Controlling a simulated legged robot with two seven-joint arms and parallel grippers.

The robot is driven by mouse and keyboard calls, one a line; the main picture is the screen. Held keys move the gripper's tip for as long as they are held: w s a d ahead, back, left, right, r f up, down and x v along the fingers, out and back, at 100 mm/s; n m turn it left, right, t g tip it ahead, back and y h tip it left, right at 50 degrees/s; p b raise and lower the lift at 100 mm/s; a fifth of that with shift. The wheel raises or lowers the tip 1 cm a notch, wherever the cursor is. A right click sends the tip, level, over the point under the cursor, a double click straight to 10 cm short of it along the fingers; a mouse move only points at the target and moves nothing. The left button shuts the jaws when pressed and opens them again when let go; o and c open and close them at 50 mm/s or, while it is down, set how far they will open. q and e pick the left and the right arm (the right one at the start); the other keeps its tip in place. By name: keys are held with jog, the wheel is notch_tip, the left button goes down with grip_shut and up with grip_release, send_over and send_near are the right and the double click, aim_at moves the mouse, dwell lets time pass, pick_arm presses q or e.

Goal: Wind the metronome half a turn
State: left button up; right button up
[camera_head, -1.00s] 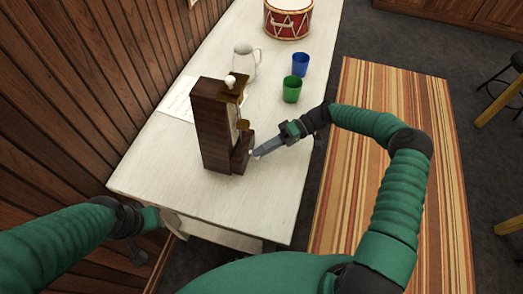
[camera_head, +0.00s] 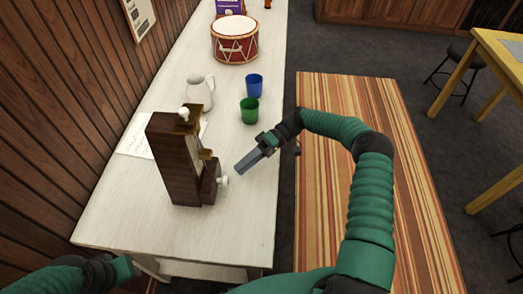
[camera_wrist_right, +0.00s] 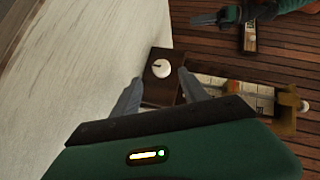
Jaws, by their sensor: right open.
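The metronome (camera_head: 174,165) is a tall dark brown wooden case with brass parts, upright on the white table. Its white winding knob (camera_head: 222,181) sticks out low on its right side. My right gripper (camera_head: 240,168) is open and empty, just to the right of the knob and apart from it. In the right wrist view, the knob (camera_wrist_right: 161,68) with a dark mark lies on the dark base between and beyond the two open fingers (camera_wrist_right: 160,88). My left gripper (camera_head: 132,268) is at the lower left by the table's front edge; its fingers are not clear.
On the white table (camera_head: 240,225), a green cup (camera_head: 250,111), a blue cup (camera_head: 254,86), a white jug (camera_head: 200,92) and a red drum (camera_head: 235,42) stand behind the metronome. A paper sheet (camera_head: 137,138) lies beside it. The front right tabletop is clear.

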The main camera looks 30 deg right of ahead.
jog(key=v, duration=0.3)
jog(key=b+v, duration=0.1)
jog(key=v, duration=0.2)
jog(key=b+v, duration=0.1)
jog(key=v, duration=0.3)
jog(key=shift+w+d+f, duration=0.2)
jog(key=shift+f, duration=0.2)
jog(key=shift+d+r, duration=0.4)
jog(key=shift+d, duration=0.25)
